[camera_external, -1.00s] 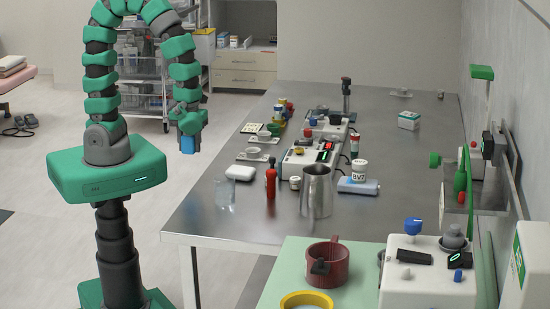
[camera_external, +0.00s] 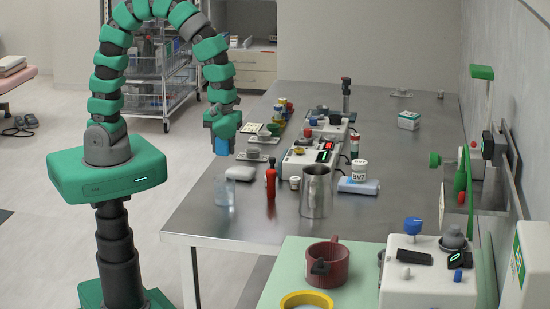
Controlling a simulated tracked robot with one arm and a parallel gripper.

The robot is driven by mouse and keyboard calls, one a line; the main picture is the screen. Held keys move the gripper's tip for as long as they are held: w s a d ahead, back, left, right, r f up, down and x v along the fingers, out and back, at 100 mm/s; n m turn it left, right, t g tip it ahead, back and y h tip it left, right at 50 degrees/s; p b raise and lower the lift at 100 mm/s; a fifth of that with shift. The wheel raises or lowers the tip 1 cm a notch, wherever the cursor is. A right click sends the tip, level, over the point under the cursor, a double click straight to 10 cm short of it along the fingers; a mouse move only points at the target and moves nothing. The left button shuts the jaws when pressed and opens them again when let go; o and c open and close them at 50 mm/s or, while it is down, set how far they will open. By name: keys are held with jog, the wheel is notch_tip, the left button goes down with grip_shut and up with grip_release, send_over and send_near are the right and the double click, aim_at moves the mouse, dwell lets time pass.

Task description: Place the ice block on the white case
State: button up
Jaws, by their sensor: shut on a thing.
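My gripper (camera_external: 222,138) is shut on a small blue block (camera_external: 222,147), which I take to be the ice block. The block shows below the fingers and is held in the air. The white case (camera_external: 240,173) is a low, rounded white box lying on the steel table (camera_external: 200,215) near its left edge. The gripper and block appear above and a little left of the case, apart from it. The block's upper part is hidden by the fingers.
A clear glass (camera_external: 225,193) stands just in front of the case, and a red bottle (camera_external: 271,183) to its right. A saucer with a cup (camera_external: 254,154) lies behind. A metal pitcher (camera_external: 316,190) and a pale blue block (camera_external: 358,186) stand further right.

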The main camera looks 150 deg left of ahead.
aim_at(241, 169)
jog(key=w+a, duration=0.3)
jog(key=shift+w+a+f, duration=0.25)
jog(key=shift+w+a, duration=0.05)
jog(key=shift+w, duration=0.1)
jog(key=shift+f, duration=1.85)
jog(key=shift+r, duration=0.1)
jog(key=o, duration=1)
notch_tip(241, 169, up, 12)
